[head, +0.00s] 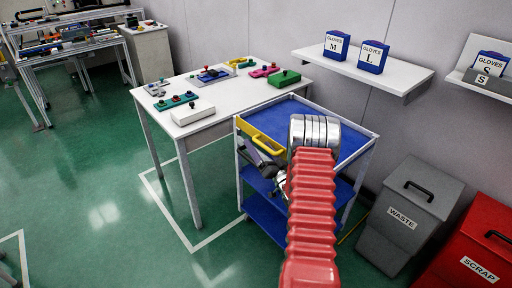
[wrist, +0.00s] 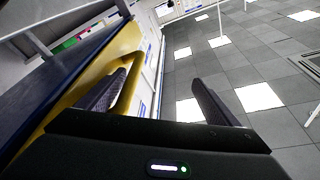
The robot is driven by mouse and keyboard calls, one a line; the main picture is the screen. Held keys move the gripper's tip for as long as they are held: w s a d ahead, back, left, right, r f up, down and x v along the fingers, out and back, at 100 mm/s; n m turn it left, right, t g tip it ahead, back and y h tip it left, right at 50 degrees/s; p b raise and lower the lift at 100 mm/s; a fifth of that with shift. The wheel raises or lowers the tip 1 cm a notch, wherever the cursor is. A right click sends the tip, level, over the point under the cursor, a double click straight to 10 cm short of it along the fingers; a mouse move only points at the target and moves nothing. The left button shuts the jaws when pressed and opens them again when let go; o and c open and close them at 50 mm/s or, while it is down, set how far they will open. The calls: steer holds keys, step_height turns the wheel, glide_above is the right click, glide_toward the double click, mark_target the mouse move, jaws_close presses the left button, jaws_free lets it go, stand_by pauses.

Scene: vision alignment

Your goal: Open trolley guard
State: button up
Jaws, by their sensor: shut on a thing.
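The trolley (head: 345,190) has a white frame and blue shelves and stands right of the white table. Its yellow guard (head: 245,127) lies along the left edge of the top shelf. The guard has a long slot. In the wrist view the guard (wrist: 131,42) fills the left side beside the blue trolley edge. My gripper (head: 262,168) is at the guard's lower side, partly hidden by my red arm. In the wrist view my gripper (wrist: 160,80) has one finger through the guard's slot and the other outside. It is shut on the guard's yellow bar.
The white table (head: 235,95) holds several coloured devices. A grey waste bin (head: 405,205) and a red scrap bin (head: 480,245) stand right of the trolley. A wall shelf (head: 365,75) holds glove boxes. The green floor left of the trolley is clear.

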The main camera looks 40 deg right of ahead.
steer(key=shift+o, duration=0.6)
steer(key=shift+s+d+r, duration=0.15)
steer(key=shift+s+r, duration=0.2)
steer(key=shift+s, duration=0.2)
steer(key=shift+s+d+r, duration=0.1)
steer(key=shift+s+r, duration=0.2)
steer(key=shift+s, duration=0.25)
steer(key=shift+o, duration=1.3)
steer(key=shift+a+v, duration=0.2)
steer(key=shift+v, duration=0.8)
steer(key=shift+a+v, duration=0.15)
steer(key=shift+v, duration=2.3)
steer(key=shift+s+a+r, duration=0.25)
steer(key=shift+s+r, duration=0.05)
steer(key=shift+s, duration=0.3)
steer(key=c, duration=0.9)
steer(key=shift+s+a+f, duration=0.1)
steer(key=shift+f, duration=0.05)
steer(key=c, duration=0.4)
steer(key=shift+o, duration=0.2)
steer(key=shift+s+a+f, duration=0.35)
steer(key=shift+s+a, duration=0.05)
steer(key=shift+s, duration=0.45)
steer(key=shift+s+a+f, duration=0.3)
steer(key=shift+s+a, duration=0.1)
steer(key=shift+s, duration=0.4)
steer(key=shift+s+a+f, duration=0.35)
steer(key=shift+s+a, duration=0.05)
steer(key=shift+s, duration=0.45)
